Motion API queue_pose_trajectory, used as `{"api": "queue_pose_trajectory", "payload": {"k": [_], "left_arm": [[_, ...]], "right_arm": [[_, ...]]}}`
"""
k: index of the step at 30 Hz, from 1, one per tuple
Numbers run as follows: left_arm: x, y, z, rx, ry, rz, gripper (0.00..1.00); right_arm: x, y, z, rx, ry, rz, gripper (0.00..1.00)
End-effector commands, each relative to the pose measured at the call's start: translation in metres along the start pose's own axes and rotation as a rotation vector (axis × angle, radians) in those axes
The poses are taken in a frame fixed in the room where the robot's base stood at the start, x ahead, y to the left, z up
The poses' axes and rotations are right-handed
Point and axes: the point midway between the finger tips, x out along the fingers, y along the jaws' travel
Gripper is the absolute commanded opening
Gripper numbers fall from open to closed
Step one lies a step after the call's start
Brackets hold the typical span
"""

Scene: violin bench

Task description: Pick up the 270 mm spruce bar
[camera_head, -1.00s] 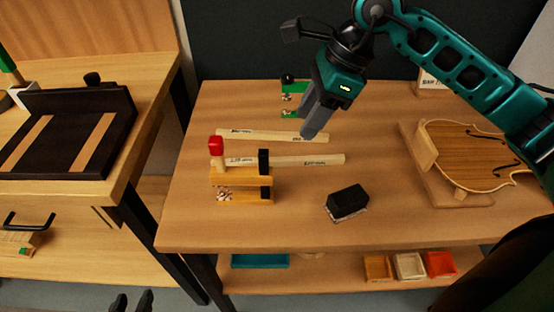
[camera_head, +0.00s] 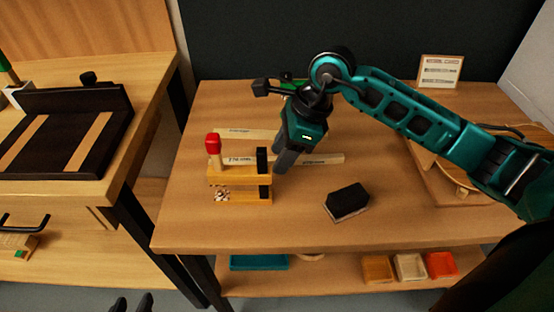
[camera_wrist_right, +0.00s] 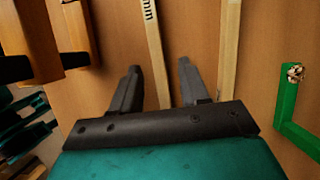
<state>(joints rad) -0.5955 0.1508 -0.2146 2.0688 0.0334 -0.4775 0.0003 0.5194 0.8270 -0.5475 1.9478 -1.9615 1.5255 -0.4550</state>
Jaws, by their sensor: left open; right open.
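Two pale wooden bars lie on the bench, a front bar (camera_head: 325,160) and a back bar (camera_head: 245,133). Their printed labels are too small for me to read the lengths surely. My right gripper (camera_head: 279,163) is open and empty, pointing down over the front bar beside the clamp-like wooden block. In the right wrist view, the front bar (camera_wrist_right: 152,40) runs between the two open fingers, and the back bar (camera_wrist_right: 229,45) lies to the right of them. Whether the fingers touch it is unclear. My left gripper (camera_head: 130,303) shows only its fingertips at the bottom edge, away from the bench.
The wooden block piece (camera_head: 238,173) with a red top stands close left of the right gripper. A black block (camera_head: 346,201) lies in front. A green bracket (camera_wrist_right: 287,110) is near the back bar. A violin body (camera_head: 470,165) lies right, partly behind my arm.

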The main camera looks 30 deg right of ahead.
Motion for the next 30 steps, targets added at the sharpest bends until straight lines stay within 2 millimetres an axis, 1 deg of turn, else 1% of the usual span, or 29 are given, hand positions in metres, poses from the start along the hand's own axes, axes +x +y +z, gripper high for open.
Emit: {"api": "queue_pose_trajectory", "payload": {"k": [2, 16, 30], "left_arm": [[-0.0001, 0.0002, -0.0002, 0.000, 0.000, 0.001, 0.43], [0.0000, 0.0003, -0.0006, 0.000, 0.001, 0.001, 0.43], [0.0007, -0.0004, -0.0034, 0.002, 0.007, 0.000, 0.43]], "right_arm": [[-0.0003, -0.0001, 0.0000, 0.000, 0.000, 0.000, 0.45], [-0.0008, -0.0002, 0.0000, 0.000, 0.000, -0.001, 0.00], [-0.0035, -0.0005, 0.0013, 0.000, -0.001, -0.002, 0.00]]}}
